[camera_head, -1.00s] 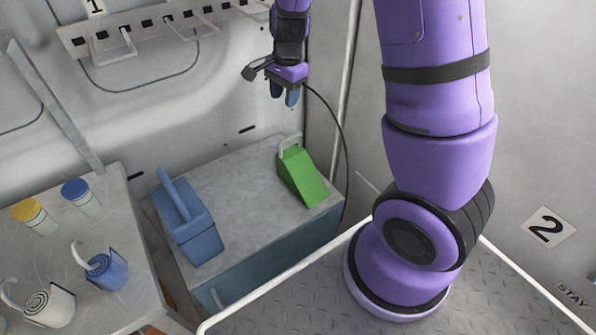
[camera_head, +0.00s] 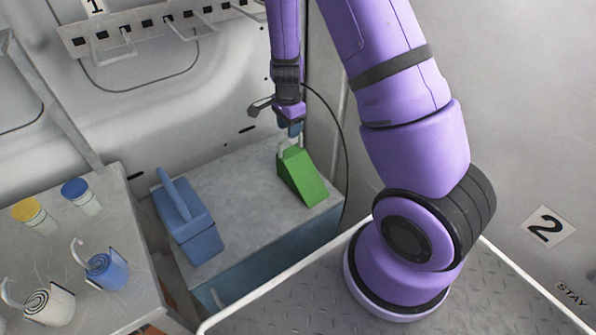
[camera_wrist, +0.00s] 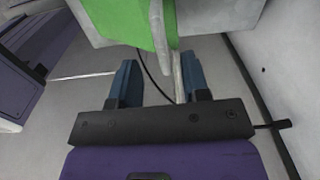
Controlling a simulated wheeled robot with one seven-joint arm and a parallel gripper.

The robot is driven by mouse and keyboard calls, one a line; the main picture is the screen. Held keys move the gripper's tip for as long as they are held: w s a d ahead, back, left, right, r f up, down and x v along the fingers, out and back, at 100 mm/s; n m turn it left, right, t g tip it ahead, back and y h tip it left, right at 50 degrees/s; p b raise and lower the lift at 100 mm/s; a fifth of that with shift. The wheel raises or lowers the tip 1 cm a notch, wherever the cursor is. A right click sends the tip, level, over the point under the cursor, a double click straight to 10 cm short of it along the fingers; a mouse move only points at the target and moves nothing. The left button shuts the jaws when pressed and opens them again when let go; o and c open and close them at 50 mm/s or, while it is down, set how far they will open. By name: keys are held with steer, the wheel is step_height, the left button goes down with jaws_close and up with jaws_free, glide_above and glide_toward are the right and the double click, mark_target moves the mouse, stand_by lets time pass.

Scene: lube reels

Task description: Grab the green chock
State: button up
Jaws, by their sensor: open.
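The green chock (camera_head: 302,178) is a wedge with a pale handle (camera_head: 289,143) at its back end. It sits on the right side of the grey top of a blue cabinet (camera_head: 240,222). My gripper (camera_head: 291,131) points down at the handle. In the wrist view the chock (camera_wrist: 117,20) shows at the top, and my gripper (camera_wrist: 160,85) is open with its two blue fingers apart. The pale handle (camera_wrist: 178,70) reaches down close to the right finger. I cannot tell whether they touch.
A blue toolbox-like block (camera_head: 187,222) with a raised handle stands left of the chock. A table (camera_head: 125,300) at left holds capped jars and reels. A wall rack (camera_head: 150,30) is at upper left. A black cable hangs behind my gripper. Cabinet top between the blocks is clear.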

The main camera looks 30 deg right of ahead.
steer(key=f, duration=0.4)
steer(key=shift+w+d+f, duration=0.1)
steer(key=shift+d+f, duration=0.15)
steer(key=shift+f, duration=0.15)
steer(key=shift+c, duration=0.2)
jaws_close()
stand_by(0.9)
